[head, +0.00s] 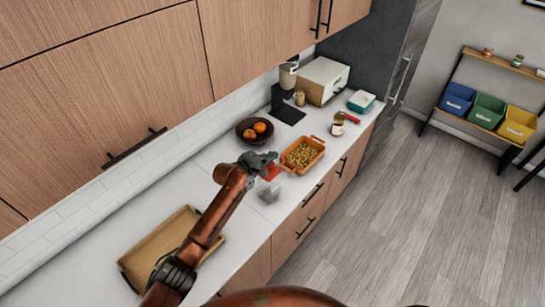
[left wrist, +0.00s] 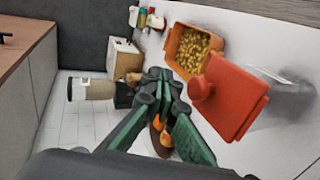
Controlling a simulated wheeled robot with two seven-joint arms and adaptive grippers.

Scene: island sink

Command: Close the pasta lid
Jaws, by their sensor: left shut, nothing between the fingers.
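A clear jar (head: 270,193) with a square red-orange lid (head: 270,172) stands on the white counter. In the left wrist view the lid (left wrist: 238,98), with its round knob, shows large at the top end of the clear jar (left wrist: 288,95). I cannot tell whether the lid sits flush. My left gripper (head: 272,157) is beside the lid, with its fingers partly over it in the head view. In the left wrist view the gripper (left wrist: 160,78) is shut and empty, apart from the knob in the picture. My right gripper is not in view.
An orange container of pasta (head: 318,143) stands right beside the lidded jar. A dark bowl (head: 243,136) with oranges is behind, near the wall. A wooden tray (head: 133,268) lies at left. A coffee machine (head: 287,112) and white box (head: 325,76) stand farther back.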

